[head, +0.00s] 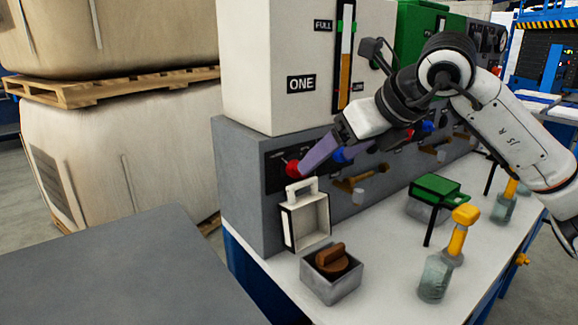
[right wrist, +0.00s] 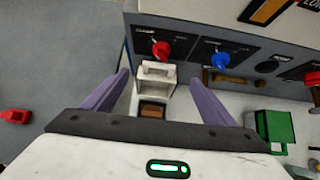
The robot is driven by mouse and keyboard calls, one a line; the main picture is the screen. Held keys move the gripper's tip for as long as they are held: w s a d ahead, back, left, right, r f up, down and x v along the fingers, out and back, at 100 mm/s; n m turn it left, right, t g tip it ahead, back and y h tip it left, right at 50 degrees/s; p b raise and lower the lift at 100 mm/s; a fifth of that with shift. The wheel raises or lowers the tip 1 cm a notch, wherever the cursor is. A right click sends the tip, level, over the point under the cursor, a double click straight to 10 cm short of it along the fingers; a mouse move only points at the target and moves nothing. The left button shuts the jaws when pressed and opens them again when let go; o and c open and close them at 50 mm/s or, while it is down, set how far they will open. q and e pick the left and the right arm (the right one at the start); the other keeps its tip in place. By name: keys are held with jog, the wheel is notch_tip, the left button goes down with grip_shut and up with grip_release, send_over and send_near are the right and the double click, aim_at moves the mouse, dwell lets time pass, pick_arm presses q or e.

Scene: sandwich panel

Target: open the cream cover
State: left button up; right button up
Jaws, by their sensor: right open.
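The cream cover (head: 325,222) is a hollow, shallow lid with a handle on its top edge. In the head view it stands upright and open at the back of a grey box (head: 322,291) with a brown knob (head: 332,259), which is uncovered. The cover also shows in the right wrist view (right wrist: 156,80), between the fingers in the picture, with the brown knob below it. My right gripper (head: 322,155) has purple fingers spread apart and holds nothing. In the head view it is above the cover's handle, close to the panel front. My left gripper is not in view.
A grey panel with a red knob (head: 293,168) and a blue knob (head: 341,155) stands behind the cover. A green cover (head: 437,187) and a yellow-handled item (head: 459,232) stand to the right on the white bench (head: 385,270). A grey surface (head: 130,270) is at front left.

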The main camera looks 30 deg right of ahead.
aim_at(303, 182)
jog(key=x, duration=0.8)
jog(key=shift+a+f, duration=0.1)
jog(key=shift+f, duration=0.25)
jog(key=shift+w+f, duration=0.4)
jog(key=shift+w, duration=0.05)
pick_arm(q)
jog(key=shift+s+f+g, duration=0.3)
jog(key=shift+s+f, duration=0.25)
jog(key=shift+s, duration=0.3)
